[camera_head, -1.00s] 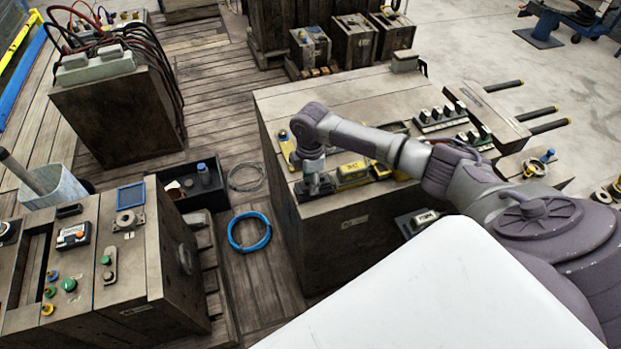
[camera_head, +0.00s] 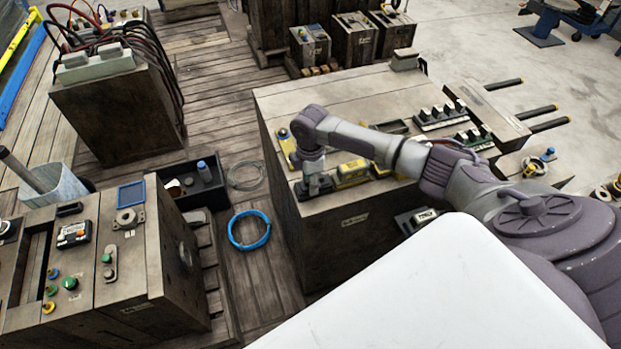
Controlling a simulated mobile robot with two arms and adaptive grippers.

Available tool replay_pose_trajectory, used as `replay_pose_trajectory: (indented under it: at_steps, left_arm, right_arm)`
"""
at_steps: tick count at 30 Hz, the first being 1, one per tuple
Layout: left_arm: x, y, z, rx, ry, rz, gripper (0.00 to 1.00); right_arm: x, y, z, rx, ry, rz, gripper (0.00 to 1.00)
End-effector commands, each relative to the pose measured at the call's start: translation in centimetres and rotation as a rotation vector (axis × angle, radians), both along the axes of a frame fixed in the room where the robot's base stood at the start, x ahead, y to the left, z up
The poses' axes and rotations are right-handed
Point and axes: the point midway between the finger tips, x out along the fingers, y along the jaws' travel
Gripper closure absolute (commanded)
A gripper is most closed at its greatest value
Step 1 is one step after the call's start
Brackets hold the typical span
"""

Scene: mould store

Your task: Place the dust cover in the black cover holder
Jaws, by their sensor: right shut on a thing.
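My right gripper (camera_head: 314,184) points down at the near left corner of the wooden bench, beside a yellow block. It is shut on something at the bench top. What it holds is small, dark and mostly hidden by the gripper, so I cannot tell its shape or whether it is the dust cover. A shallow black tray (camera_head: 391,127) lies farther back on the same bench, partly behind my right arm. I cannot tell for certain whether it is the black cover holder. My left gripper is not in view.
The bench (camera_head: 300,95) also bears a yellow block (camera_head: 352,173) and rows of dark switch-like parts (camera_head: 440,116). A black open box (camera_head: 196,183) stands left of it, and a blue hose coil (camera_head: 249,230) lies on the floor. The bench's back left is clear.

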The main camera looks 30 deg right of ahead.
Motion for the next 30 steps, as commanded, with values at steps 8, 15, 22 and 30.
replay_pose_trajectory:
  at_steps: [8, 15, 22, 30]
  left_arm:
    - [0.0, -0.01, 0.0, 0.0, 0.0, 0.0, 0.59]
    - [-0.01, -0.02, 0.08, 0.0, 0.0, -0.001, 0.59]
    - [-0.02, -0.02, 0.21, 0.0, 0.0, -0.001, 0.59]
    - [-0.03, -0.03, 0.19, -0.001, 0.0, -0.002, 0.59]
  right_arm:
    - [0.01, -0.01, 0.0, 0.0, 0.0, 0.0, 0.9]
    - [-0.01, -0.02, -0.14, 0.0, 0.001, 0.0, 0.9]
    - [-0.03, -0.04, -0.54, 0.0, 0.001, 0.0, 0.9]
    - [-0.01, -0.05, -0.57, 0.0, 0.0, 0.0, 0.9]
